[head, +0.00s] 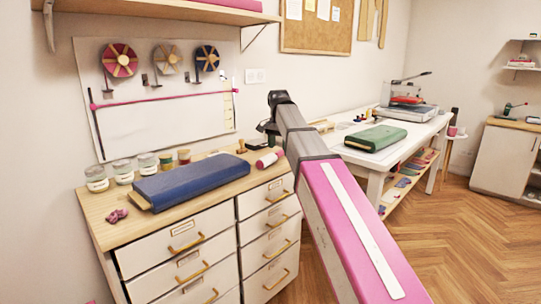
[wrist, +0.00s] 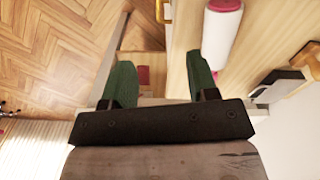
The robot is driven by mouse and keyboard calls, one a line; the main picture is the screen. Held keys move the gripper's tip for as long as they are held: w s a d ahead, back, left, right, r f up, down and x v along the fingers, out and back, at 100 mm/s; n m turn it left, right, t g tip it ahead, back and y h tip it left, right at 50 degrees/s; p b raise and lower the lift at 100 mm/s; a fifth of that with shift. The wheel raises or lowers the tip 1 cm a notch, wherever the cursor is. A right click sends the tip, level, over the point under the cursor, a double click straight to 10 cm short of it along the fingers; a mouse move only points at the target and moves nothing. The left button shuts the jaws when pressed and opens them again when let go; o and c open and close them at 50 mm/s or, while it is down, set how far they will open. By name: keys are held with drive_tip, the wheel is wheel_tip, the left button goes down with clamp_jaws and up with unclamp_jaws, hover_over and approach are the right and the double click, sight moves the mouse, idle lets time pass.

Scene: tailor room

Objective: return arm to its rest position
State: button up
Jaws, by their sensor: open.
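My gripper (wrist: 160,82) shows in the wrist view with its two green fingers spread wide apart. Nothing is held between the fingers. In the head view my pink and grey arm reaches from the lower right up to the right end of the wooden-topped drawer cabinet (head: 110,235). The fingers are hard to make out there. A white roll with pink ends (head: 269,158) lies on the cabinet top beside the arm. In the wrist view the white roll (wrist: 221,45) is just right of the right finger, apart from it.
A blue fabric bolt (head: 190,182), several jars and spools stand on the cabinet. A white table (head: 350,153) with a green bolt (head: 376,138) and a press (head: 405,105) is behind the arm. Open wooden floor (head: 460,235) lies to the right. A shelf (head: 180,10) hangs above.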

drive_tip(key=s+d+f+n, duration=0.1)
drive_tip(key=s+d+f, duration=0.15)
drive_tip(key=f, duration=0.55)
drive_tip(key=s+d+f+n, duration=0.1)
drive_tip(key=s+d+f, duration=0.15)
drive_tip(key=f, duration=0.55)
drive_tip(key=s+d+f+n, duration=0.15)
drive_tip(key=d+f, duration=0.25)
drive_tip(key=f, duration=0.4)
drive_tip(key=s+d+f+n, duration=0.1)
drive_tip(key=s+d+f, duration=0.2)
drive_tip(key=s+f, duration=0.4)
drive_tip(key=s+d+f+n, duration=0.2)
drive_tip(key=s+d+f, duration=0.1)
drive_tip(key=s+f, duration=0.4)
wheel_tip(320, 180, down, 4)
drive_tip(key=shift+s+d+r, duration=0.1)
drive_tip(key=shift+s+d, duration=0.05)
drive_tip(key=shift+d, duration=0.25)
